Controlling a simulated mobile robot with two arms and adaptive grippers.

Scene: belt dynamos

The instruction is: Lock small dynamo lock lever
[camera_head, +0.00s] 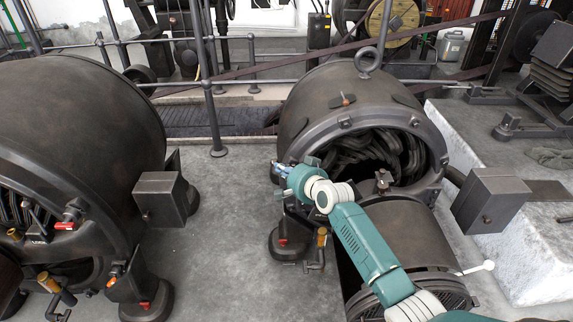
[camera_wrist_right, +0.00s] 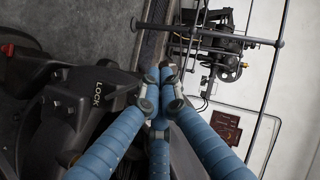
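The small dynamo (camera_head: 312,97) is a dark round machine with an open front showing coiled windings. My right gripper (camera_head: 283,172) is at the left edge of its front, its hand covering part of the housing there. In the right wrist view a dark block with white LOCK lettering (camera_wrist_right: 97,93) lies just left of the fingers. My blue right fingers (camera_wrist_right: 162,78) come together at their tips, with nothing visible between them. I cannot make out the lock lever itself; the hand and fingers hide much of that spot. My left gripper is not in view.
A larger dynamo (camera_head: 75,110) stands at the left, with a grey box (camera_head: 162,199) on its side. Another box (camera_head: 490,203) is right of the small dynamo. A railing (camera_head: 215,120) runs behind. Bare floor (camera_head: 215,240) lies between the dynamos.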

